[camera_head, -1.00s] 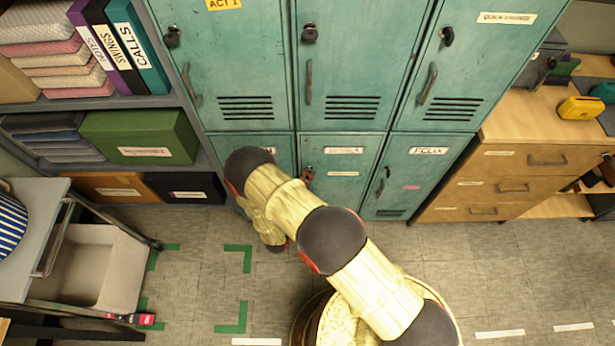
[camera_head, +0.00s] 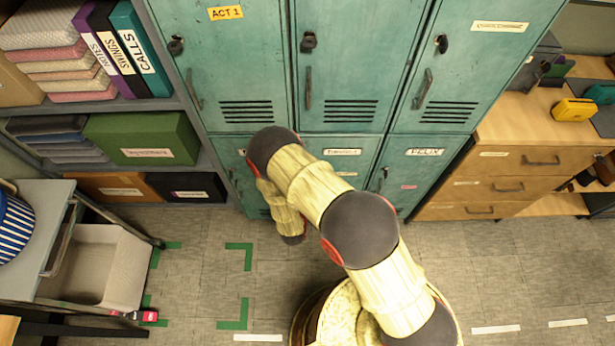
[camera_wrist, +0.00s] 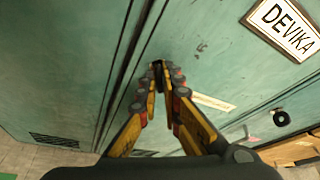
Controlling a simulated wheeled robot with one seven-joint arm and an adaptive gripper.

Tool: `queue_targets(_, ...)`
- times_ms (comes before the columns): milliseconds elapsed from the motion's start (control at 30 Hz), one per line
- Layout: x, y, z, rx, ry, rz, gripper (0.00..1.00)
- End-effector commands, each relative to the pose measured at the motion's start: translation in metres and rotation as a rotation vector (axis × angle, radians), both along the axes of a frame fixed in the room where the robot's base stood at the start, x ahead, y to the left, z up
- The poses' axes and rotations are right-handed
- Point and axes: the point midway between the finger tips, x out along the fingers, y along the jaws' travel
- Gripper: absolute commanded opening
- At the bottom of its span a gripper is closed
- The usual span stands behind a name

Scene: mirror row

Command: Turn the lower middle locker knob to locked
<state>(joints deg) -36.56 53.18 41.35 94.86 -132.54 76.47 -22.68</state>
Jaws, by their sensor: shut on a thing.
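The lower middle locker (camera_head: 364,164) is a teal door. Its DEVIKA label (camera_wrist: 284,27) shows large in the wrist view. My gripper (camera_wrist: 161,72) is at the left side of this door, close to the door seam. Its yellow-and-black fingers are shut on the small dark locker knob (camera_wrist: 157,65). The fingertips cover most of the knob, so I cannot read which way it points. In the head view my arm hides the knob and the gripper.
The right lower locker, labelled FELIX (camera_head: 425,153), has its own black knob (camera_wrist: 281,118). Upper lockers with handles stand above. A shelf with a green box (camera_head: 141,138) and a grey cart (camera_head: 38,233) are at left; wooden drawers (camera_head: 508,186) at right. Floor in front is mostly clear.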

Motion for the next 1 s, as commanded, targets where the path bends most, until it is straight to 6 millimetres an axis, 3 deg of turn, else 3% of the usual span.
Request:
queue_targets(500,0.0001,-0.0021,-0.0002,0.395,-0.013,0.002,0.0)
queue_targets(1000,-0.0001,-0.0023,0.0,0.506,-0.017,0.001,0.0)
